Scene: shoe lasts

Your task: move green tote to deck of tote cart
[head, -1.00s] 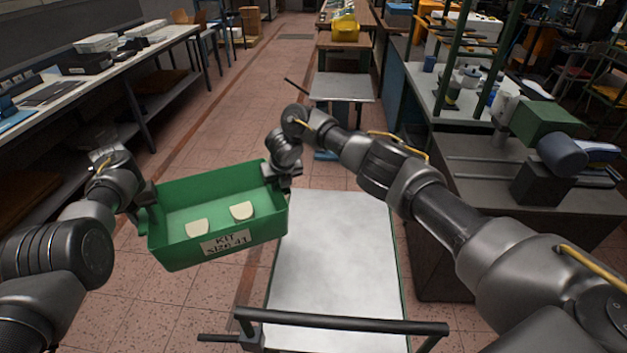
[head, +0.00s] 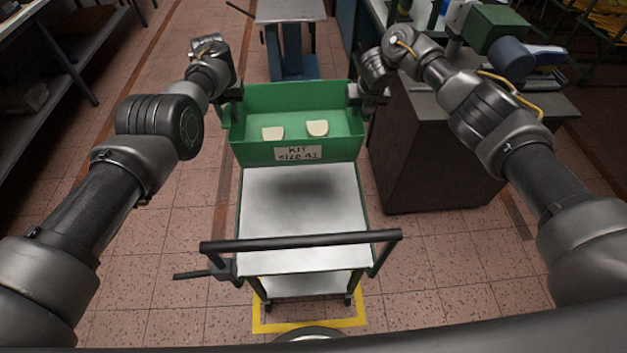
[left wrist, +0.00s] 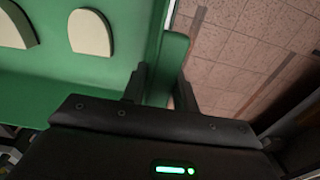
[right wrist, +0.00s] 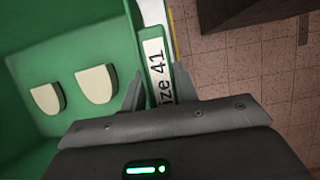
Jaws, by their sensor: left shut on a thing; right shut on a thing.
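The green tote (head: 296,100) hangs level between my two grippers, over the far part of the tote cart's pale deck (head: 300,210). A dark shadow lies on the deck in front of it, and the tote appears to be above the deck. Its front label (head: 298,153) reads "KIT size 41", and two cream pieces (head: 273,133) sit inside. My left gripper (head: 230,97) is shut on the tote's left end wall, also in the left wrist view (left wrist: 155,85). My right gripper (head: 355,95) is shut on the right end wall, also in the right wrist view (right wrist: 150,90).
The cart's black handle bar (head: 300,241) crosses its near end. Yellow floor marking (head: 310,326) surrounds the cart's near wheels. A dark cabinet (head: 440,150) stands close on the right, and a small table (head: 290,10) stands behind. The floor to the left is open.

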